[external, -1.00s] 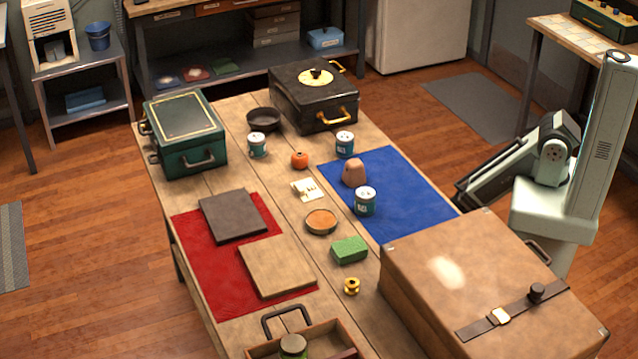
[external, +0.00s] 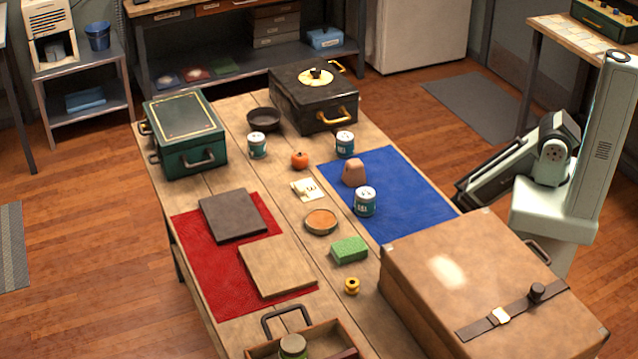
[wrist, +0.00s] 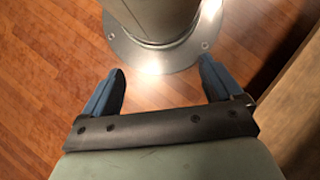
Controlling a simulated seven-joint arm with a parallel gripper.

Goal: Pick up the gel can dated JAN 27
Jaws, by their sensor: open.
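Three similar teal cans with white lids stand upright on the table. One can (external: 257,145) is at the back left, near the green box. A second can (external: 345,144) is at the back, in front of the black case. A third can (external: 365,202) stands on the blue mat. Their labels are too small to read, so I cannot tell which is dated JAN 27. My gripper (wrist: 160,92) shows in the wrist view with its two blue fingers wide apart and nothing between them. It is over the floor near my base, away from the cans.
A large tan case (external: 490,275) stands at the table's right front, between my arm and the front of the table. A brown lump (external: 354,173) is beside the third can on the blue mat (external: 415,205). An orange tomato-like item (external: 299,160) and green sponge (external: 349,250) lie mid-table.

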